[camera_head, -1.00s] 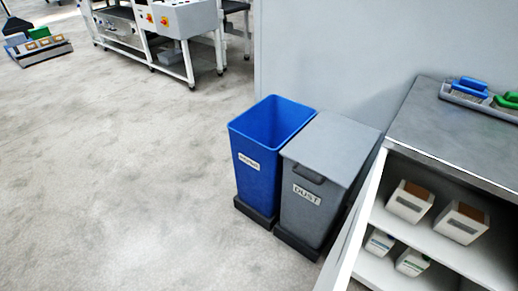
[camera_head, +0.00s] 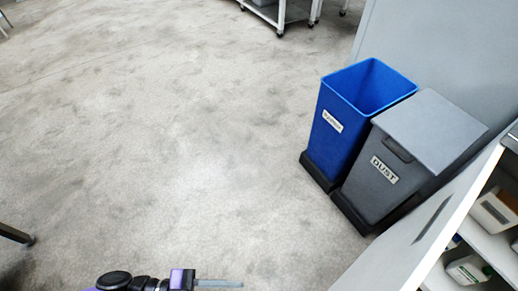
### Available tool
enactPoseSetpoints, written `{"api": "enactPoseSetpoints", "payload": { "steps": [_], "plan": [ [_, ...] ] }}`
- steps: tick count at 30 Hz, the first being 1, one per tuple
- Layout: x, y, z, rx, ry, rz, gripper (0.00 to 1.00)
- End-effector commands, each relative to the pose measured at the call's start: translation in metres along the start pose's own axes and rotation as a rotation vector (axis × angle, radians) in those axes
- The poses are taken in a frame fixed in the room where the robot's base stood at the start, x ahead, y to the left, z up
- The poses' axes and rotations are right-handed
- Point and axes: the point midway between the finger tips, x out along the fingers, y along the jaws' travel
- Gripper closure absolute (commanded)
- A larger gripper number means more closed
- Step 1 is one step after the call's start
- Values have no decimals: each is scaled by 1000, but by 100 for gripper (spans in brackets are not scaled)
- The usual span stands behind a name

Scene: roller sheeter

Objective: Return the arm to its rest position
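My gripper (camera_head: 218,284) shows at the bottom edge of the head view, left of centre. It has a purple and black body with a thin grey finger pointing right. Only one finger is clear, so the gap between the fingers cannot be made out. I see nothing held in it. My arm comes in from the bottom left, mostly cut off by the frame edge. The gripper is over the floor, apart from the bins and the cabinet.
An open blue bin (camera_head: 335,145) and a lidded grey bin labelled DUST (camera_head: 390,185) stand against the grey wall at right. An open cabinet (camera_head: 420,235) with white containers stands at lower right. A wheeled white frame (camera_head: 277,18) is at the top. The floor (camera_head: 170,140) between is clear.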

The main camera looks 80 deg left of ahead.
Motion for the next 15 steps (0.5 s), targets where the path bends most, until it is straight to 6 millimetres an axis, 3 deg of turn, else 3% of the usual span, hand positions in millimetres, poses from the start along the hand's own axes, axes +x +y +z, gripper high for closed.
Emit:
{"api": "enactPoseSetpoints", "payload": {
  "steps": [8, 11, 15],
  "plan": [
    [40, 53, -10, 60, -81, -5, 68],
    [54, 87, -24, 72, -118, -7, 68],
    [75, 150, -64, 69, -175, -14, 68]
  ]
}}
